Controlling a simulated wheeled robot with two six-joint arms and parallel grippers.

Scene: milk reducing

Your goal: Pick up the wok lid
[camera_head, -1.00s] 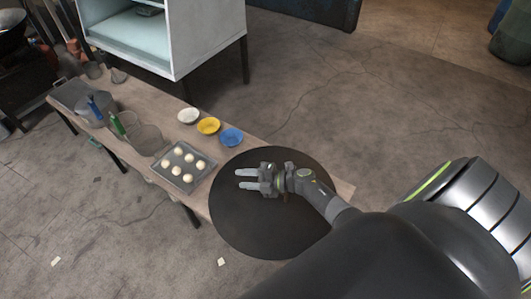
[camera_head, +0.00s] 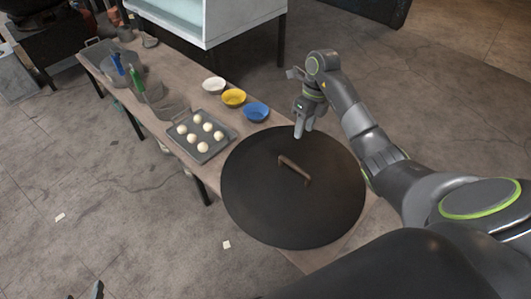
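The wok lid (camera_head: 255,205) is a large round dark disc lying on the right end of the wooden table, overhanging its front edge. Its brown bar handle (camera_head: 294,169) stands up at the middle and is uncovered. My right gripper (camera_head: 303,131) is above the lid's far edge, beyond the handle. Its light fingers point down, look slightly apart and hold nothing. A small dark part at the bottom left edge (camera_head: 93,291) may be my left gripper; too little shows to tell its state.
A grey tray with several white dough balls (camera_head: 183,143) lies left of the lid. White (camera_head: 214,85), yellow (camera_head: 234,98) and blue (camera_head: 256,112) bowls stand along the far edge. Containers stand farther left. A white cabinet (camera_head: 222,25) stands behind the table.

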